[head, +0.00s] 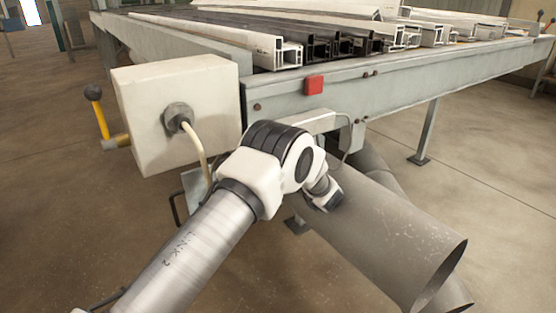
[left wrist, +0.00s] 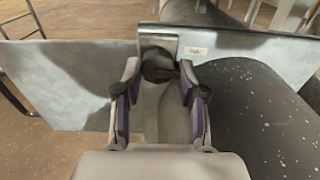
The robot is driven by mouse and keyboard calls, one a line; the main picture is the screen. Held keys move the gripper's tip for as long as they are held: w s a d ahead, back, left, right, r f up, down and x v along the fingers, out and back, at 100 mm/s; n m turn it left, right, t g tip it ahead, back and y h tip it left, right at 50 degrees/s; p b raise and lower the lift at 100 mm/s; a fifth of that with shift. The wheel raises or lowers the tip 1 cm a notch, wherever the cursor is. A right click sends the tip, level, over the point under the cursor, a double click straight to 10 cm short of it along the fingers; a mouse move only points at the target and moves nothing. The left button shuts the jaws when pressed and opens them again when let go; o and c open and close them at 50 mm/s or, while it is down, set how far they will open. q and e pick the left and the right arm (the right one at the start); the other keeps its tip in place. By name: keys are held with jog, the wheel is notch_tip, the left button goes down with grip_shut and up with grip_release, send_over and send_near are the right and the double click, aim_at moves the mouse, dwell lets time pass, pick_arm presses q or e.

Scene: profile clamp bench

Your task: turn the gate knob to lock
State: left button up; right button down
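In the left wrist view the gate knob (left wrist: 158,66), dark and rounded, sits on a grey metal bracket in front of a pale plate (left wrist: 70,75). A small white label (left wrist: 196,51) is beside it, its print too small to read. My left gripper (left wrist: 159,66) has its two fingers apart, one on each side of the knob; I cannot tell whether they touch it. In the head view my left arm reaches to the bench's near side below its front rail, and the knob and fingertips are hidden there. My right gripper is in neither view.
The bench's front rail (head: 420,89) carries a red block (head: 314,84), with white and black profiles (head: 318,47) above. A cream box (head: 177,112) with a bent lever stands left of my arm. A large grey pipe (head: 400,235) lies close on the right.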

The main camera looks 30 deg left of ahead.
pick_arm(q)
jog(key=shift+c, duration=0.9)
jog(key=shift+m, duration=0.4)
jog(key=m+p, duration=0.1)
jog(key=m, duration=1.4)
jog(key=shift+s+m+p, duration=0.15)
jog(key=shift+m+p, duration=0.15)
